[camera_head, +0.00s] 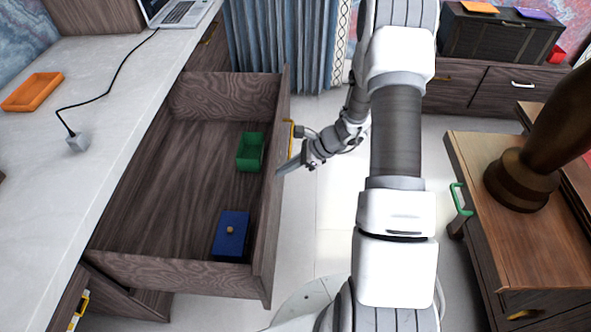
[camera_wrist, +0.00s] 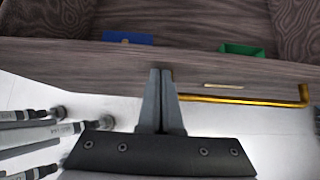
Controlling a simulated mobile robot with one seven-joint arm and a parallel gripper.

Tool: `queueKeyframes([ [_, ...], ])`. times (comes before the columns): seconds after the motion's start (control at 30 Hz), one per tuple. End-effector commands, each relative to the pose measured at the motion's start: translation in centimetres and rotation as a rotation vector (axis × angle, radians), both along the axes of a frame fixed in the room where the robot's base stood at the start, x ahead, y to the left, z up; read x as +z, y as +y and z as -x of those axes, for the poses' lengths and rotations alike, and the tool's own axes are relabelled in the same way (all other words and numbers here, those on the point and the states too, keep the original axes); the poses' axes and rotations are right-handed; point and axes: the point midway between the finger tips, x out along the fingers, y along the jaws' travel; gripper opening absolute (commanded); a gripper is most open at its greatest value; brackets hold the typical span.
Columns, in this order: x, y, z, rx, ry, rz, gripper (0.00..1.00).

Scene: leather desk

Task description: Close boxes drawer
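The wooden drawer (camera_head: 140,208) is pulled far out from under the desk. Inside it lie a green open box (camera_head: 250,152) and a blue box with a small knob (camera_head: 231,234). The drawer's front panel (camera_wrist: 60,62) fills the upper part of the wrist view, with the blue box (camera_wrist: 128,38) and green box (camera_wrist: 242,50) behind its top edge. A gold handle (camera_wrist: 250,99) sits on the panel. My gripper (camera_wrist: 161,72) has its two fingers together with nothing between them. The fingertips are at the outer face of the panel, left of the handle; contact is unclear.
The pale desktop (camera_head: 50,190) holds an orange tray (camera_head: 33,92), a cable and a laptop (camera_head: 180,12). Blue curtains (camera_head: 285,40) hang behind. Pale floor lies between drawer and cabinet.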

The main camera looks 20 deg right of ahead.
Motion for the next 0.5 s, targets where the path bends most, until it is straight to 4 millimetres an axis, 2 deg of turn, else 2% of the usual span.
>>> queueKeyframes([
  [0.03, 0.0, 1.5, -0.5, 0.008, -0.002, -0.006, 0.0],
  [0.5, 0.0, 13.5, -5.4, 0.01, -0.001, -0.007, 0.0],
])
